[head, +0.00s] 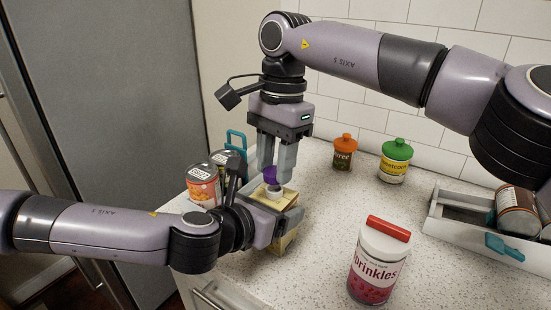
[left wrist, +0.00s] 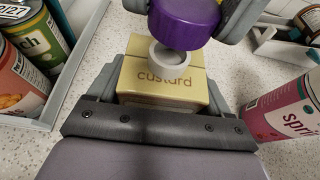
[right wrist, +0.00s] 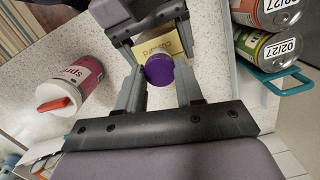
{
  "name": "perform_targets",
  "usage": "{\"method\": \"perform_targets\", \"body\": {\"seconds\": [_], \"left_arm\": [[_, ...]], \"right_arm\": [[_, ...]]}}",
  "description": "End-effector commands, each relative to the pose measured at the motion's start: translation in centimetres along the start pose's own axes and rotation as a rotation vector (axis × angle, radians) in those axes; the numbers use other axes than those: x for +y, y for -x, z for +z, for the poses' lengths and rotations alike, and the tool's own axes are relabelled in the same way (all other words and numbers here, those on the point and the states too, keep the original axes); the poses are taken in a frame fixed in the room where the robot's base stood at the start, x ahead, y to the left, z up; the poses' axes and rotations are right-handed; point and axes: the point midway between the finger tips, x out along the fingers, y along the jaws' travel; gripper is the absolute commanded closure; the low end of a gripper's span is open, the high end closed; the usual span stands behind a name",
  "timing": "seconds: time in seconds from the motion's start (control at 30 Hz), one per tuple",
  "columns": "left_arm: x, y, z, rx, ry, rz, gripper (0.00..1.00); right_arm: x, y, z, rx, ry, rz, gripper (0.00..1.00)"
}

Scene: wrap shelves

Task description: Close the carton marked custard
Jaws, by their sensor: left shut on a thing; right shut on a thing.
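The custard carton (head: 282,243) is a pale yellow box on the counter. Its name shows on its top in the left wrist view (left wrist: 165,78), with a white round spout (left wrist: 167,55). My left gripper (head: 270,215) is shut around the carton's sides. My right gripper (head: 276,174) points down above the carton, shut on a round purple cap (head: 269,175). The cap is just above the spout, overlapping its back part in the left wrist view (left wrist: 183,22). I cannot tell whether they touch. In the right wrist view the cap (right wrist: 160,70) sits between the fingertips and hides the spout.
Cans (head: 203,186) in a blue-handled holder stand close at the left. An orange-lidded jar (head: 343,153) and a green-lidded jar (head: 395,162) stand behind. A grey tray (head: 455,225) holds cans at right.

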Motion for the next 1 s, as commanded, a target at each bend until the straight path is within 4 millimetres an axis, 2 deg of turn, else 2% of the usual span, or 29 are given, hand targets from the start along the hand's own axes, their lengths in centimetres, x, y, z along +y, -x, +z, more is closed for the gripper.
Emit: {"method": "perform_targets", "body": {"seconds": [0.23,1.0], "left_arm": [[0.1,0.0,0.1,-0.002,0.000,0.002,0.76],[0.1,0.0,0.1,-0.002,0.000,0.002,0.76]], "right_arm": [[0.0,-1.4,-0.2,-0.001,0.001,0.002,0.91],[0.0,-1.9,-0.2,-0.001,0.001,0.000,0.91]]}}
